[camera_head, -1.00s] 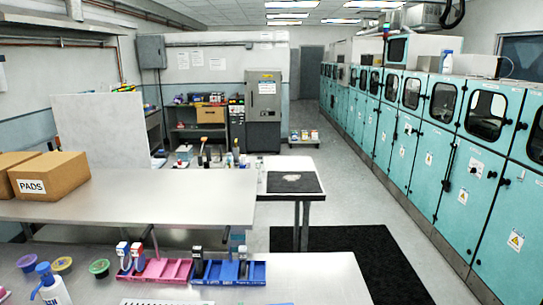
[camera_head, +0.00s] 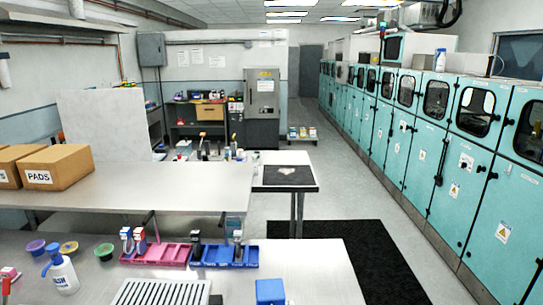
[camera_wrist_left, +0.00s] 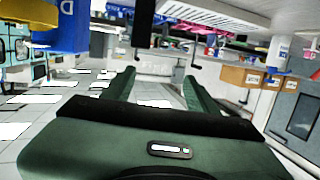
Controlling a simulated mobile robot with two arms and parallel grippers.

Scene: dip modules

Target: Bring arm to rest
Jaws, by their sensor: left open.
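My left gripper (camera_wrist_left: 158,82) shows in the left wrist view as two green fingers, apart and with nothing between them. The picture there is upside down, with bench items along its top. In the head view neither gripper can be made out. A pink tray (camera_head: 160,254) and a blue tray (camera_head: 226,257) stand end to end on the near bench, with a few small upright modules at them. A white slotted rack (camera_head: 160,292) lies in front, and a blue block (camera_head: 270,291) is to its right.
A white bottle with a blue pump (camera_head: 62,275) and several small tubs (camera_head: 69,247) are at the left of the bench. Cardboard boxes (camera_head: 60,168) sit on the raised shelf (camera_head: 170,188). Teal cabinets (camera_head: 410,130) line the right.

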